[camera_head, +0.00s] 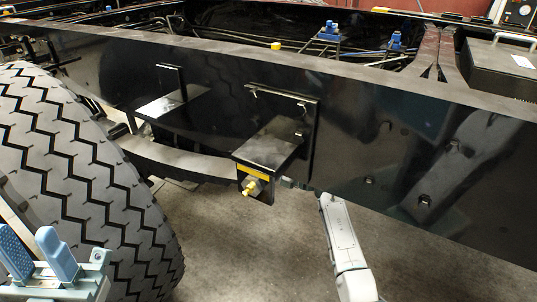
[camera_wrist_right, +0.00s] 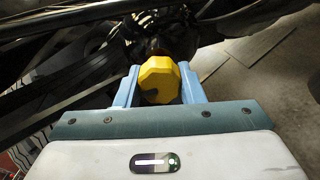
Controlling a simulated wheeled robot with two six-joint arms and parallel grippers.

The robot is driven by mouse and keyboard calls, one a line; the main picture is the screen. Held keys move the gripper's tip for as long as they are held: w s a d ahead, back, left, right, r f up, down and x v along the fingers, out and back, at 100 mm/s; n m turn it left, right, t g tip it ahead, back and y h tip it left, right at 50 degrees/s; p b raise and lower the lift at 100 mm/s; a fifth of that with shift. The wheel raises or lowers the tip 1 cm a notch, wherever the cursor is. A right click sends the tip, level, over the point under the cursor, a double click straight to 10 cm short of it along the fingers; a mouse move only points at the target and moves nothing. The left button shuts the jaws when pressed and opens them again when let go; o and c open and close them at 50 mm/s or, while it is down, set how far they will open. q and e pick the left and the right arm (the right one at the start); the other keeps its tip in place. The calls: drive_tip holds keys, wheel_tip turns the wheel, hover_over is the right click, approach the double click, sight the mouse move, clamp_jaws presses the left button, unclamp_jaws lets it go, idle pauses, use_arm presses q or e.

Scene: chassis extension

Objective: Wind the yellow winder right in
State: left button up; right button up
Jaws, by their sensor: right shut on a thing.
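The yellow winder (camera_wrist_right: 159,80), a faceted knob, sits between the two blue fingers of my right gripper (camera_wrist_right: 160,88) in the right wrist view. The fingers are shut on its sides. In the head view my right arm rises from below towards the rail's lower edge, and its gripper is mostly hidden there. A small yellow fitting (camera_head: 250,188) shows below a yellow stripe on a black bracket; I cannot tell whether it belongs to the winder. My left gripper (camera_head: 38,255) is at the lower left, its blue fingers apart and empty, near the tyre.
A large black tyre (camera_head: 85,180) fills the left. The long black chassis rail (camera_head: 400,150) crosses the view, with brackets on its face. A black box (camera_head: 500,65) sits at the upper right. Bare floor (camera_head: 240,245) lies below the rail.

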drive_tip(key=shift+m+p, duration=0.8)
drive_tip(key=shift+p, duration=0.1)
drive_tip(key=o, duration=1)
drive_tip(key=shift+d, duration=0.1)
drive_tip(key=p+v, duration=0.1)
drive_tip(key=v, duration=0.9)
drive_tip(key=shift+s+d+p, duration=0.25)
drive_tip(key=shift+d+p, duration=0.05)
drive_tip(key=shift+p, duration=0.1)
